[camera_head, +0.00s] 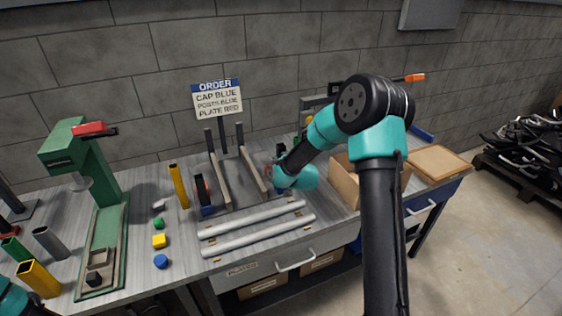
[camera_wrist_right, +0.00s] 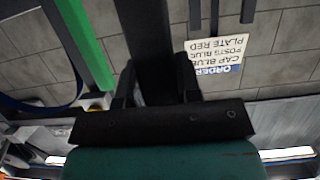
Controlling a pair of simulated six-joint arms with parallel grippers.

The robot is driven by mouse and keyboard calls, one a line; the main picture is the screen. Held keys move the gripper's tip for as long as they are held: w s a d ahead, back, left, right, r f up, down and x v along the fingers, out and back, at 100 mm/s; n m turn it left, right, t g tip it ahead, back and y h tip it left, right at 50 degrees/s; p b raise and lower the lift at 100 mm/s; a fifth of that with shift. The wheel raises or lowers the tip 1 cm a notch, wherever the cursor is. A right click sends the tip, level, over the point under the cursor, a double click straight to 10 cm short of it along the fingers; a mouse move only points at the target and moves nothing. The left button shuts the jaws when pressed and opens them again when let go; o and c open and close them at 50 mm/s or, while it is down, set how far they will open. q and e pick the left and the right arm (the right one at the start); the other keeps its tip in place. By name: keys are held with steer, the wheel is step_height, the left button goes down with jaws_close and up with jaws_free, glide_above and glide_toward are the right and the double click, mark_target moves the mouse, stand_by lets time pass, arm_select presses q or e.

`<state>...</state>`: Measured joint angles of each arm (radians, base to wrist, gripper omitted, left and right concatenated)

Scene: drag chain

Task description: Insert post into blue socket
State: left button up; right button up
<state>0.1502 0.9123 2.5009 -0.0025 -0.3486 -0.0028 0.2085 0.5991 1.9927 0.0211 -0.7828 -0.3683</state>
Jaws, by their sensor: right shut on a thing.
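My right arm reaches in from the lower right in the head view, and its gripper is mostly hidden behind the arm near the fixture. In the right wrist view my right gripper (camera_wrist_right: 155,85) is shut on a dark post (camera_wrist_right: 142,30), which stands between its two fingers and runs out of the picture. A small blue part (camera_head: 208,211) sits at the fixture's front left, under a black ring; I cannot tell if it is the blue socket. The post's far end is out of sight. Only part of my left arm shows at the lower left corner.
An order sign (camera_head: 218,98) stands behind the fixture. Two pale rods (camera_head: 258,237) lie in front. A green press (camera_head: 85,165) and a yellow post (camera_head: 178,187) stand left. Small colored caps, including a blue one (camera_head: 161,261), lie between. An open cardboard box (camera_head: 343,185) is right.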

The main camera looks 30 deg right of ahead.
steer(key=shift+f, duration=2)
stand_by(0.3)
steer(key=o, duration=1)
steer(key=shift+f, duration=0.1)
steer(key=shift+s, duration=0.1)
steer(key=v, duration=1.7)
steer(key=shift+s, duration=0.15)
